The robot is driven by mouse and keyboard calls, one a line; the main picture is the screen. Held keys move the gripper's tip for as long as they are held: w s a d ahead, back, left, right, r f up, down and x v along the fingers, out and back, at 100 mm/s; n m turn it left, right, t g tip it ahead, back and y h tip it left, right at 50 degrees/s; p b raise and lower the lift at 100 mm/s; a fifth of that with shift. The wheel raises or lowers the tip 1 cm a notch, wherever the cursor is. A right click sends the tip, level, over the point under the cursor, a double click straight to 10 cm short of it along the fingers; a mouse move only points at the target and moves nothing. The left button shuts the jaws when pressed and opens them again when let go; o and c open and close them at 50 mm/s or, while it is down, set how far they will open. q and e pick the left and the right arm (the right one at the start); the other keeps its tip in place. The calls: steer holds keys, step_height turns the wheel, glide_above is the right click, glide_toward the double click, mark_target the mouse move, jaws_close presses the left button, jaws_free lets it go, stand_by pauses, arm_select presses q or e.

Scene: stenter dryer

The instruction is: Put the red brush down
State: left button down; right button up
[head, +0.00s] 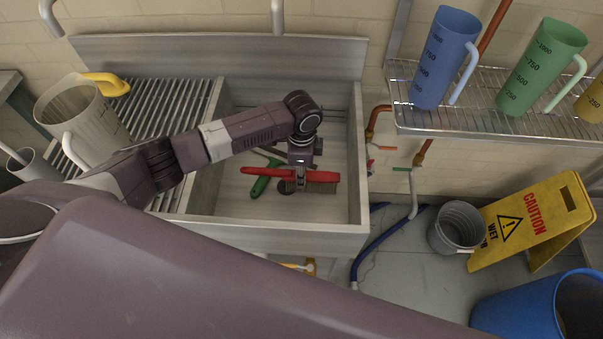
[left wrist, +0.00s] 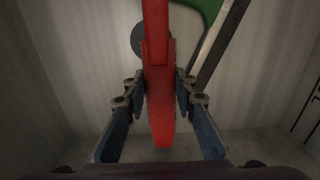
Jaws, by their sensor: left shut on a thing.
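The red brush (head: 280,173) is in the sink basin (head: 230,203), its red handle pointing left and brown bristles at the right. My left gripper (head: 300,180) reaches down into the basin and is shut on it. In the left wrist view the red brush (left wrist: 158,70) runs up between the two fingers of my left gripper (left wrist: 162,95). I cannot tell whether the brush touches the basin floor. My right gripper is in neither view.
A dark round drain (left wrist: 138,40) lies beneath. A ribbed drainboard (head: 165,105) with a clear jug (head: 85,115) adjoins the basin.

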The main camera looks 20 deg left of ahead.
arm_select(q)
steer(key=shift+s+f, duration=0.3)
steer(key=shift+f, duration=0.1)
steer(key=c, duration=2)
jaws_free()
steer(key=shift+s, duration=0.1)
steer(key=o, duration=0.4)
steer(key=shift+w+f, duration=0.2)
steer(key=shift+w, duration=0.15)
steer(key=shift+r, duration=0.1)
steer(key=shift+r, duration=0.1)
steer(key=shift+r, duration=0.45)
step_height(320, 180, up, 12)
steer(key=shift+r, duration=0.15)
steer(key=shift+r, duration=0.1)
